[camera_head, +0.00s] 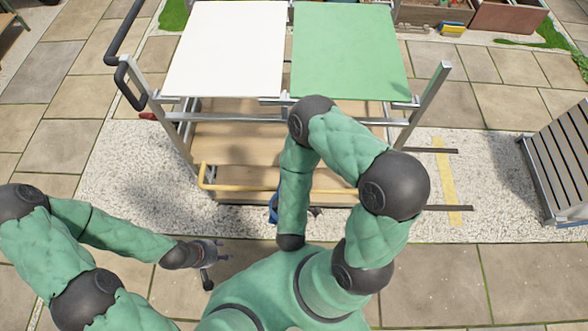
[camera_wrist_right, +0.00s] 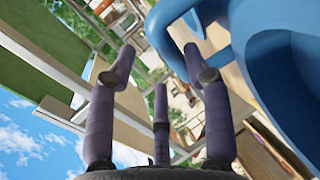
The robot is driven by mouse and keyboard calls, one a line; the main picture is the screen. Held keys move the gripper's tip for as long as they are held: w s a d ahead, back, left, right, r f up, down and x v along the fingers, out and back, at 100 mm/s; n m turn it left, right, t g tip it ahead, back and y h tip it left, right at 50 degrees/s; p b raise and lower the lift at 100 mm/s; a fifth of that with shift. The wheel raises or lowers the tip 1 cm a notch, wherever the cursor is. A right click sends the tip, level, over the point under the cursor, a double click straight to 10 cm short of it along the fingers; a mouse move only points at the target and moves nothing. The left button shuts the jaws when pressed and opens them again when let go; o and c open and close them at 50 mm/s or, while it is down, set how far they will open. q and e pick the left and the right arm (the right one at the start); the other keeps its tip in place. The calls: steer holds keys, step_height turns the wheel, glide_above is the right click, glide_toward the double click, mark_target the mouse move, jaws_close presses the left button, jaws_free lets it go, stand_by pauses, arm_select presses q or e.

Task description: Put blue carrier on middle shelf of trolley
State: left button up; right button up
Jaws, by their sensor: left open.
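The blue carrier (camera_wrist_right: 240,50) fills the right of the right wrist view. Its curved handle passes close to my right fingertips; I cannot tell whether they touch. In the head view only a sliver of blue (camera_head: 273,208) shows beside my right arm. My right gripper (camera_wrist_right: 157,65) has its fingers spread apart with nothing clearly between them; my arm mostly hides it in the head view. The trolley (camera_head: 172,117) has wooden shelves (camera_head: 230,145) below its top; my right arm covers part of them. My left gripper (camera_head: 208,265) is open and empty, left of the trolley's front.
A white panel (camera_head: 226,50) and a green panel (camera_head: 348,50) cover the trolley top. A yellow rail (camera_head: 235,188) runs along a lower shelf's front. A slatted bench (camera_head: 560,160) stands at the right. Planters (camera_head: 510,15) stand at the back right. Paving in front is clear.

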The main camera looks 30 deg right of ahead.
steer(key=o, duration=1)
steer(key=shift+o, duration=0.2)
steer(key=shift+r, duration=0.1)
step_height(320, 180, up, 10)
steer(key=shift+c, duration=0.3)
jaws_close()
